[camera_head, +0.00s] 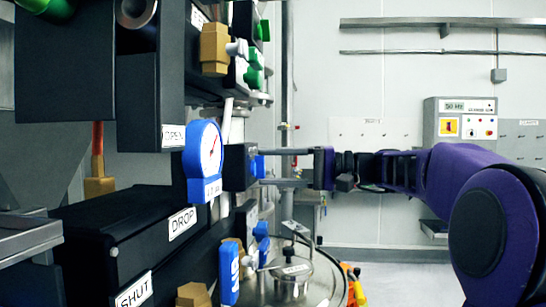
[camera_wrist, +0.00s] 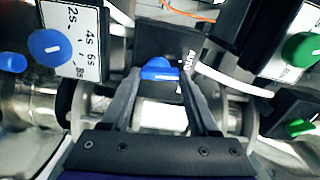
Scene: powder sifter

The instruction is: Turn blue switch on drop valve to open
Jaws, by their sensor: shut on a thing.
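A blue switch (camera_wrist: 158,69) sits on a small black box (camera_wrist: 165,40) in the wrist view, beside a white label that seems to read AUTO. The same blue switch (camera_head: 260,166) shows at the box's right side in the head view. My gripper (camera_wrist: 160,80) has one finger on each side of the switch and is shut on it. In the head view my gripper (camera_head: 266,167) reaches in level from the right. The switch's exact angle is hard to tell.
A blue-rimmed gauge (camera_head: 203,150) stands left of the switch box. Other blue switches (camera_head: 260,240) sit below. A blue dial (camera_wrist: 50,48) and green knob (camera_wrist: 301,49) flank the switch in the wrist view. A steel lid (camera_head: 290,275) is lower down.

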